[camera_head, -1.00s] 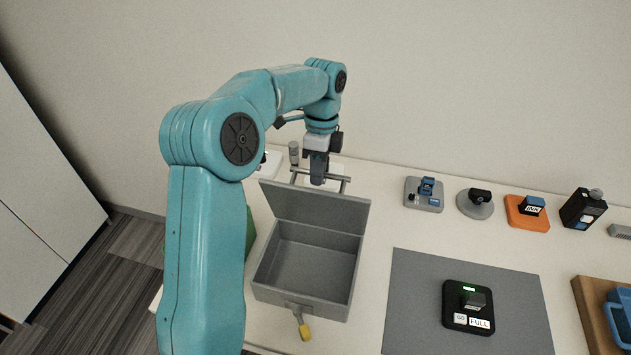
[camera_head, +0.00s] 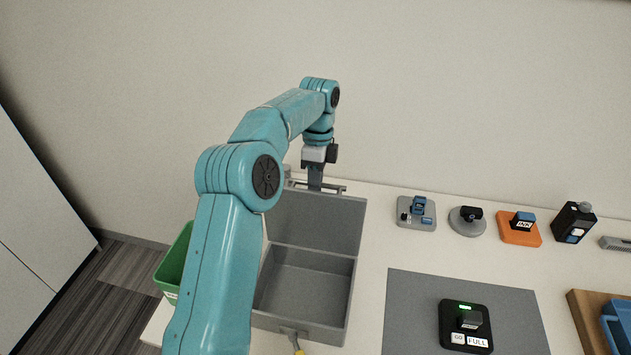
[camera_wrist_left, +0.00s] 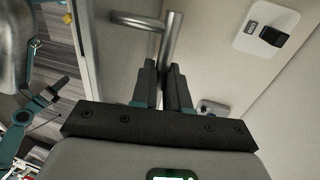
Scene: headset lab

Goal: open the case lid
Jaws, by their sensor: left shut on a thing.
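The grey case (camera_head: 300,330) stands open on the white table, its empty inside showing. Its lid (camera_head: 317,222) stands up at the back edge, its inner face toward me. A metal bar handle (camera_head: 335,188) runs along the lid's top edge. My left gripper (camera_head: 315,187) points down at the bar and is shut on it. In the left wrist view the fingers (camera_wrist_left: 165,85) are close together at the metal handle (camera_wrist_left: 168,42). My right gripper is not in view.
A green bin (camera_head: 175,262) is left of the case, partly behind my arm. A grey mat (camera_head: 410,300) with a black device (camera_head: 465,325) lies to the right. Several small devices line the table's back, including one on an orange base (camera_head: 518,235).

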